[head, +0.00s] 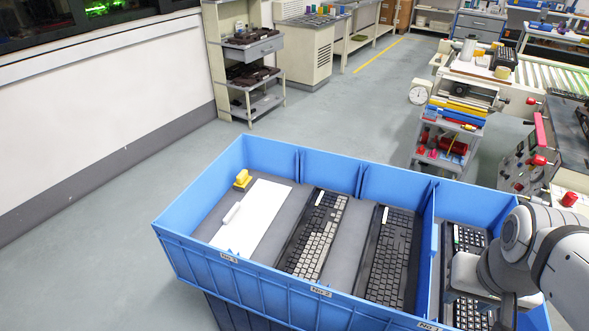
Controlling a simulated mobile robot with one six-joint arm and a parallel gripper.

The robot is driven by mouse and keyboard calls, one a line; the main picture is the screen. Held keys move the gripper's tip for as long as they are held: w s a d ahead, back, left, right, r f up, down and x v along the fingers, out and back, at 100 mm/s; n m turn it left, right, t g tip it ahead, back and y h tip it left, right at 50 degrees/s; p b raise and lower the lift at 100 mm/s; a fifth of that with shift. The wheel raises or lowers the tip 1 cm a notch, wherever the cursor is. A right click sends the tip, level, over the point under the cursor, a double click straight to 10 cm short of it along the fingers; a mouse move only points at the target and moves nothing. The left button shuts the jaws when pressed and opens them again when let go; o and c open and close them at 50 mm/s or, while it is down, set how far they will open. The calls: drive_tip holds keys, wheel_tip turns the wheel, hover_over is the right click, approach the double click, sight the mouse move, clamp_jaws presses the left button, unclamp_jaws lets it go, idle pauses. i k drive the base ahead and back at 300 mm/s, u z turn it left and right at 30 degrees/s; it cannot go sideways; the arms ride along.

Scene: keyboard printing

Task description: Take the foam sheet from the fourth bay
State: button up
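A blue bin (185,255) is split into bays, with small white labels on its front wall. Several bays show; the far right end is partly behind my arm. A flat white sheet (262,212) lies in the leftmost bay; I cannot tell whether it is foam. Grey lining shows under the contents. Dark keyboards (318,240) lie in the bays to the right, one of them (465,240) partly under my arm. The end of my arm is above the right part of the bin. My gripper's fingers cannot be made out, and no held object is visible.
A yellow block (242,178) and a small white piece (232,213) are in the leftmost bay. A tool cart (452,130) stands behind the bin, and a shelf rack (250,65) stands by the left wall. Grey floor is clear left of the bin.

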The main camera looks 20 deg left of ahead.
sight(244, 227)
drive_tip(key=k, duration=0.75)
drive_tip(key=u, duration=2.45)
drive_tip(key=i, duration=2.2)
drive_tip(key=z, duration=2.4)
